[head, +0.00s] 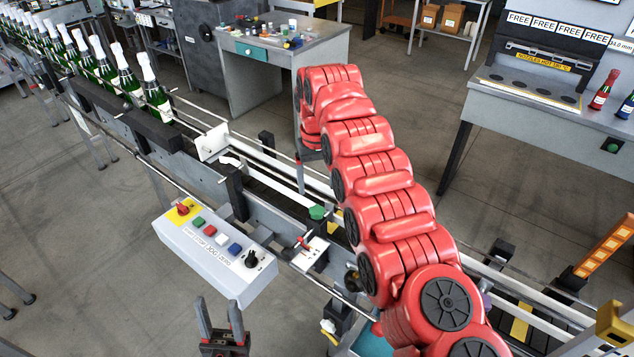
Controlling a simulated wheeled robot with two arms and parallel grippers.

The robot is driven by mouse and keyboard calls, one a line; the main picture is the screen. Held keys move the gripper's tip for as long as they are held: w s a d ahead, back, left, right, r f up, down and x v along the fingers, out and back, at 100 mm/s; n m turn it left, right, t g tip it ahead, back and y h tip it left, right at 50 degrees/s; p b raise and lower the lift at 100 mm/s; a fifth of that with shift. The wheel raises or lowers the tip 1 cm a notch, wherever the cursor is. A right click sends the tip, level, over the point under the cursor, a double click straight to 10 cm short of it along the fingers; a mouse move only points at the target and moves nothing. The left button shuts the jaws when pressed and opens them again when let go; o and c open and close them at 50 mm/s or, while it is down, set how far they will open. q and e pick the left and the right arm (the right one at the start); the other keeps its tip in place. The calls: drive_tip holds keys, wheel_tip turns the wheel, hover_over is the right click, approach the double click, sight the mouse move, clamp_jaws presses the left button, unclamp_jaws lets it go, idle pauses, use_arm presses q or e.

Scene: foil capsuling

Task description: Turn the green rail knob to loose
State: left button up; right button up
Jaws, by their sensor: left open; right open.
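The green rail knob (317,212) sits on top of a post at the near side of the conveyor rail, just left of my red arm. Its turn position is too small to tell. My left gripper (218,302) is at the bottom of the view, fingers pointing up, open and empty. It is well apart from the knob, lower and to the left. My red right arm (378,170) reaches from the bottom right up across the conveyor and bends down at its far end. Its gripper does not show.
A control box (218,262) with coloured buttons stands in front of the conveyor (260,210), left of the knob. A small red lever (303,242) is just below the knob. Green bottles (152,90) line the conveyor at upper left. A grey bench (255,85) stands behind.

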wheel_tip(320, 180, up, 9)
drive_tip(key=p, duration=0.7)
drive_tip(key=shift+r, duration=0.2)
drive_tip(key=shift+f, duration=0.1)
